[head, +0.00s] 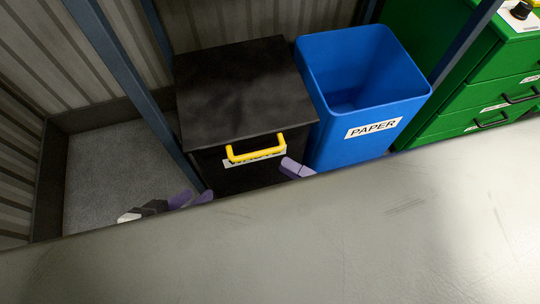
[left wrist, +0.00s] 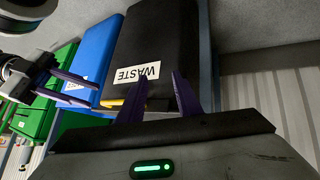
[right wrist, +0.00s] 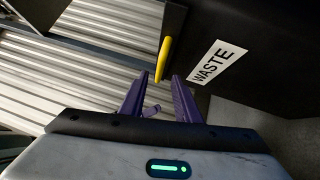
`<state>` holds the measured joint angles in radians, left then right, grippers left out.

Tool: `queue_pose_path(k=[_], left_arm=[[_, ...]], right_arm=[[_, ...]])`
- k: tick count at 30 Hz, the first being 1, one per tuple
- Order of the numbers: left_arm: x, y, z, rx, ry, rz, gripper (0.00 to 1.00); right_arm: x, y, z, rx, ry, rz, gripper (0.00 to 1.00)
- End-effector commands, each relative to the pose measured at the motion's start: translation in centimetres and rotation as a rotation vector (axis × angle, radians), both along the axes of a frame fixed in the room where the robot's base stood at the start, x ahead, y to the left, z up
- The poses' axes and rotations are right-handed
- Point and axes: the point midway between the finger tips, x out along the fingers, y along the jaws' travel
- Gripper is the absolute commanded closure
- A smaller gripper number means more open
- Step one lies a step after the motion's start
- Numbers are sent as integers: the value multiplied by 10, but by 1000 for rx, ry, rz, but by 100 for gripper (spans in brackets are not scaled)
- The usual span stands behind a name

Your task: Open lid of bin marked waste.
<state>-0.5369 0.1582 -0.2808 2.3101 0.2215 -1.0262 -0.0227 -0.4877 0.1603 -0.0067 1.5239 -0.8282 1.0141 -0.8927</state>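The black waste bin (head: 240,95) stands behind the table with its lid shut. A yellow handle (head: 256,148) sits on the lid's front edge; it also shows in the right wrist view (right wrist: 168,48). The white WASTE label (left wrist: 137,74) is on the bin's front, mostly hidden by the handle in the head view. My right gripper (head: 297,168) is open and empty, to the right of the handle and apart from it; in its wrist view the handle lies beyond the fingertips. My left gripper (head: 190,198) is open and empty, low to the left of the bin's front.
A blue PAPER bin (head: 340,140) stands open just right of the black bin. A green drawer cabinet (head: 455,90) is further right. A blue-grey post (head: 135,85) rises at the bin's left. The pale table (head: 270,240) fills the foreground and partly hides both grippers.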

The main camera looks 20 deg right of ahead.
Motion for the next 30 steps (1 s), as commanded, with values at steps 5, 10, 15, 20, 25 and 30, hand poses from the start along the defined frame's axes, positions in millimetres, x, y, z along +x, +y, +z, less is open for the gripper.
queue_pose_path(k=[5, 10, 15, 20, 25, 30], left_arm=[[1, -2, 2, -16, -11, 0, 69], [2, -4, 3, -27, -18, 1, 69], [2, -5, 4, -30, -20, 1, 69], [2, -5, 4, -30, -20, 1, 69], [2, -5, 4, -30, -20, 1, 69], [2, -5, 5, -29, -20, 2, 69]], right_arm=[[24, 24, 4, 2, -2, -1, 71], [38, 38, 7, 2, 0, -2, 71], [43, 43, 8, 2, 1, -2, 71], [43, 43, 8, 2, 2, -2, 71], [43, 43, 8, 2, 2, -2, 89], [42, 43, 8, 2, 2, -2, 100]])
